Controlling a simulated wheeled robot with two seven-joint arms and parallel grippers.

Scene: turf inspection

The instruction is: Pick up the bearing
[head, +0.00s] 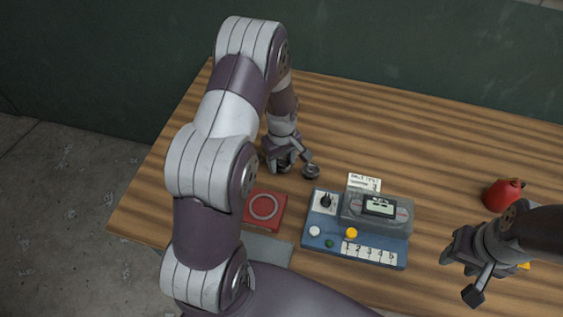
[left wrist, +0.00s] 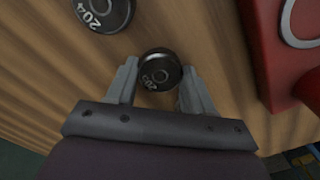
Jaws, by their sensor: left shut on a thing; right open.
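A dark round bearing (left wrist: 158,70) marked with a number sits between the fingertips of my left gripper (left wrist: 158,88) in the left wrist view. My left gripper is shut on it, close above the wooden table. A second dark bearing marked 204 (left wrist: 103,12) lies at the top left of that view, apart from the fingers. In the head view my left gripper (head: 288,165) is low over the table, and a dark ring (head: 311,172) shows just right of it. I cannot tell which bearing that is. My right gripper (head: 463,270) is open and empty at the right.
A red block with a grey ring (head: 265,207) lies near my left gripper. A blue device with a small display and numbered slots (head: 322,235) stands in the middle, a paper card (head: 364,181) behind it. A red rounded object (head: 500,195) is at right. The back of the table is clear.

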